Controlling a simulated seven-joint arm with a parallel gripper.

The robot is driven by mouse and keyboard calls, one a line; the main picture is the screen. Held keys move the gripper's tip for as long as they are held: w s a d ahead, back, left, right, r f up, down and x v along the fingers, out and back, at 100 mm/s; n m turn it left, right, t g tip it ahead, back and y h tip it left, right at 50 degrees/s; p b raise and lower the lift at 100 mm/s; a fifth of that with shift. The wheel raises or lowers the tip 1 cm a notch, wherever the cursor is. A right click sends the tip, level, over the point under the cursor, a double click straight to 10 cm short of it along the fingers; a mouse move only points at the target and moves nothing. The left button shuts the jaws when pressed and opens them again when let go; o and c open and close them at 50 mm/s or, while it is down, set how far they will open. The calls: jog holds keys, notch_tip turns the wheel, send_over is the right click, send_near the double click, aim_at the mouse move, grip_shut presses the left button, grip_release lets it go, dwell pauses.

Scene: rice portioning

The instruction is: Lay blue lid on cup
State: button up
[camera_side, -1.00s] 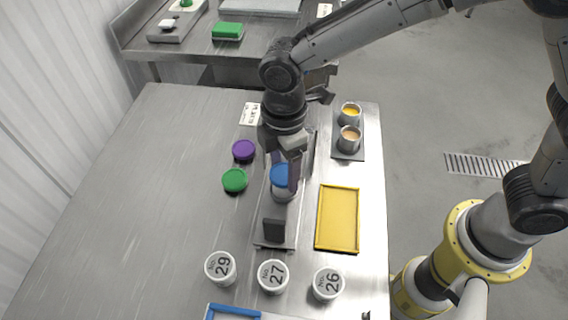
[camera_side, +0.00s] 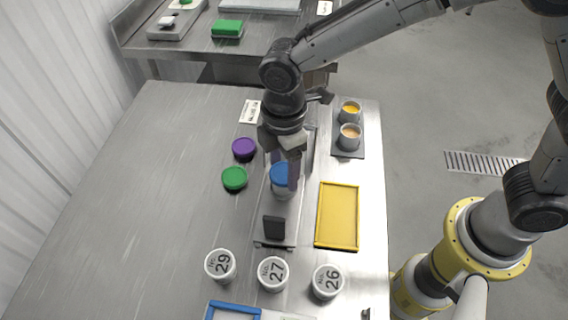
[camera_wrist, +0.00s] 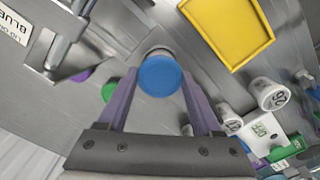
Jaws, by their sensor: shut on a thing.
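The blue lid (camera_side: 280,178) is between the two purple fingers of my gripper (camera_side: 285,184), which is shut on it. In the wrist view the blue lid (camera_wrist: 160,77) is a round disc at the fingertips. The pale cup (camera_side: 281,194) stands directly below the lid, mostly hidden by the lid and a finger. In the wrist view only a small part of the cup (camera_wrist: 159,50) shows beyond the lid's edge. I cannot tell whether the lid touches the rim all round.
A green lid (camera_side: 234,178) and a purple lid (camera_side: 244,148) lie to the left. A yellow tray (camera_side: 338,246) is to the right. A dark upright block (camera_side: 273,228) stands in front, with numbered white tubs (camera_side: 273,274) nearer. Two filled cups (camera_side: 349,136) stand behind right.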

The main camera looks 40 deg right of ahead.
jog(key=o, duration=1.4)
jog(key=shift+c, duration=0.2)
jog(key=shift+r, duration=0.1)
jog(key=shift+r, duration=3.45)
jog(key=s+d+r+m+t+y, duration=0.1)
jog(key=s+d+r+m+t, duration=0.15)
jog(key=d+r, duration=0.5)
jog(key=s+d+r+m+t, duration=0.1)
jog(key=d+r+m, duration=0.35)
jog(key=d, duration=0.55)
jog(key=s+d+f+m+t, duration=0.1)
jog(key=s+d+f+m, duration=0.1)
jog(key=s+d+m, duration=0.2)
jog(key=s+d+f+m+t+h, duration=0.1)
jog(key=s+d+f+m, duration=0.2)
jog(key=s, duration=0.6)
jog(key=d+m, duration=0.1)
jog(key=m, duration=0.1)
jog(key=shift+m, duration=0.4)
